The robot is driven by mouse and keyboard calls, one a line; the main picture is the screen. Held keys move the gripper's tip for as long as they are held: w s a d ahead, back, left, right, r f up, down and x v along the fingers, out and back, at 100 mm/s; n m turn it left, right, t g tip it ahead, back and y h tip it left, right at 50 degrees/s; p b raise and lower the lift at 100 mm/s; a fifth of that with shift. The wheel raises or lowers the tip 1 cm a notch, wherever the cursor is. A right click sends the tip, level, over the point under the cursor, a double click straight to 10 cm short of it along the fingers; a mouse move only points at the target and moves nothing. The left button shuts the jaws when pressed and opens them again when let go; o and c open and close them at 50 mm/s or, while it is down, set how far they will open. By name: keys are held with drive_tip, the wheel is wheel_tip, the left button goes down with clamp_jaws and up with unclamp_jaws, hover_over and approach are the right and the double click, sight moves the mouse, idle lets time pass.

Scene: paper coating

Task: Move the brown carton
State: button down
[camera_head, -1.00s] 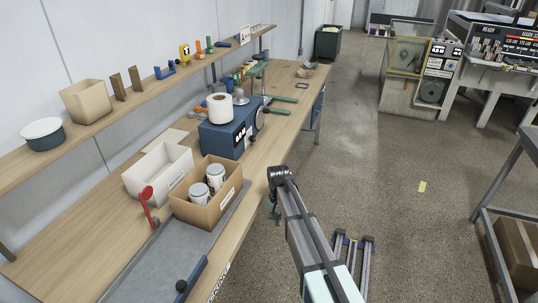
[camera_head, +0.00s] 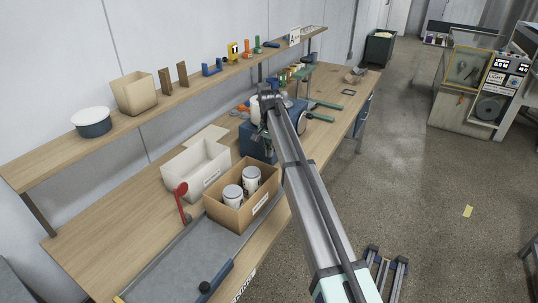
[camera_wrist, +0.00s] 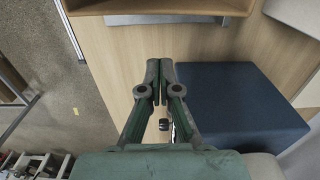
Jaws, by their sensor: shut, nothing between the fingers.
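A brown open-topped carton (camera_head: 232,215) with a white label stands on the front part of the workbench, with two white cans (camera_head: 232,194) inside. Its edge (camera_wrist: 165,7) shows at the top of the wrist view. My gripper (camera_wrist: 160,68) is shut and empty, above the bench beside the blue device (camera_wrist: 240,105), apart from the carton. In the head view my arm end hides much of the blue device and most of the gripper. Another brown box (camera_wrist: 8,85) shows partly at the wrist view's left edge.
A white bin (camera_head: 196,170) stands directly behind the carton. A red-handled tool (camera_head: 181,197) and a grey mat (camera_head: 165,270) lie to its left and front. The wall shelf (camera_head: 140,120) overhangs the bench. The floor (camera_head: 410,190) right of the bench is open.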

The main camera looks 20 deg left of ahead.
sight(264, 172)
wheel_tip(264, 172, down, 8)
drive_tip(key=p, duration=0.2)
drive_tip(key=shift+r+p, duration=0.1)
drive_tip(key=shift+p, duration=0.2)
drive_tip(key=s+p, duration=0.1)
drive_tip(key=s, duration=0.2)
drive_tip(key=shift+s+a, duration=0.15)
drive_tip(key=shift+a, duration=0.05)
drive_tip(key=shift+s+a+p, duration=0.15)
drive_tip(key=shift+s+p, duration=0.15)
drive_tip(key=shift+p, duration=0.1)
